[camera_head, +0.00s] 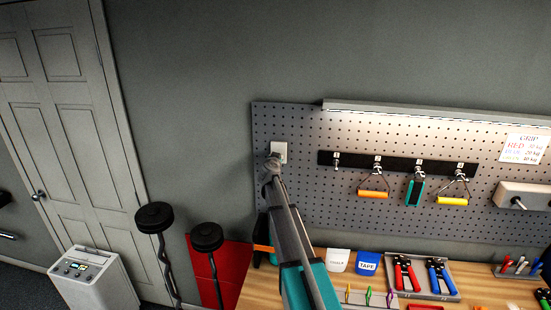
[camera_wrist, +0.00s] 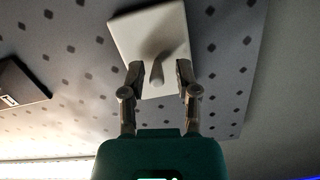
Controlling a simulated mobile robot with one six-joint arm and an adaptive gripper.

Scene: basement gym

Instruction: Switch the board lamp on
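A white switch plate (camera_head: 280,150) is on the pegboard's left part. In the wrist view the plate (camera_wrist: 130,35) fills the upper middle, with a small toggle (camera_wrist: 157,73) standing out from it. My gripper (camera_wrist: 160,76) is at the plate's edge, its two fingers apart on either side of the toggle with a gap to each. Whether a fingertip touches the plate, I cannot tell. In the head view my gripper (camera_head: 271,168) covers the plate's lower part and hides the toggle. The board lamp (camera_head: 430,114) is a long bar along the pegboard's top; a bright strip glows under it.
The pegboard (camera_head: 310,190) carries a dark rail (camera_head: 400,164) with hanging hand grips, right of the switch. Below is a wooden bench (camera_head: 262,291) with tape boxes, a tray (camera_head: 422,266) of pliers and small tools. Barbells (camera_head: 207,238) stand left of the bench.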

